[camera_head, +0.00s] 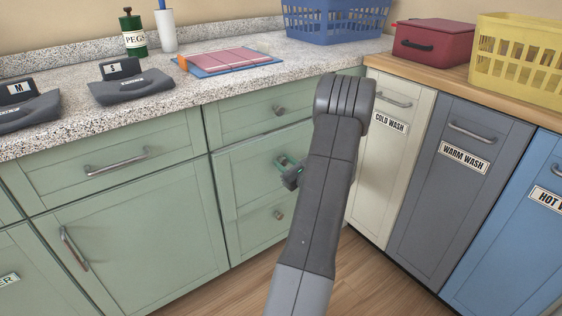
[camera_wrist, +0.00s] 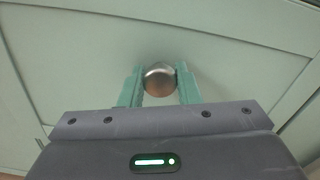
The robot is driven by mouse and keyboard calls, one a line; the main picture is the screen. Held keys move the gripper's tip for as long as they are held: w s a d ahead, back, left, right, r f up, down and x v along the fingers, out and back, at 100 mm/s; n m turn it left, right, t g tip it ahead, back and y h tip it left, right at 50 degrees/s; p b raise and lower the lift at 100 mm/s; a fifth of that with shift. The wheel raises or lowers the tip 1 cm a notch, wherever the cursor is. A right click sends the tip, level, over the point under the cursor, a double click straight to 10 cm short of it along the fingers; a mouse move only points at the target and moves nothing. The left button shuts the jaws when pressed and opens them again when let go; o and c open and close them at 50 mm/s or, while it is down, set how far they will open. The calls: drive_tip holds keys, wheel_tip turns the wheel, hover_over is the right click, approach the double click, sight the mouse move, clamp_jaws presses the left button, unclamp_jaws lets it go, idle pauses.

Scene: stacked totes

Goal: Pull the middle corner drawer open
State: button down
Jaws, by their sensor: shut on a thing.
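The middle corner drawer (camera_head: 240,176) is a pale green front in a stack of three, between the top and bottom corner drawers. It looks closed, roughly flush with its neighbours. Its round metal knob (camera_wrist: 159,78) sits between the two green fingers of my gripper (camera_wrist: 160,88) in the wrist view. The fingers are shut on the knob, one on each side. In the head view my gripper (camera_head: 284,165) is at the drawer front, and the knob is hidden behind it. My arm covers the right part of the drawer.
The top corner drawer (camera_head: 257,113) and bottom corner drawer (camera_head: 250,222) have round knobs close by. A cream cold-wash front (camera_head: 372,185) stands just right of my arm. Grey (camera_head: 440,200) and blue (camera_head: 515,240) fronts follow. The wooden floor (camera_head: 290,275) before the drawers is clear.

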drive_tip(key=v, duration=3)
drive_tip(key=c, duration=1.1)
unclamp_jaws()
drive_tip(key=shift+o, duration=0.2)
drive_tip(key=p+v, duration=0.3)
drive_tip(key=v, duration=1.1)
drive_tip(key=shift+w+a+r, duration=0.1)
drive_tip(key=b+x, duration=0.3)
drive_tip(key=x, duration=1.1)
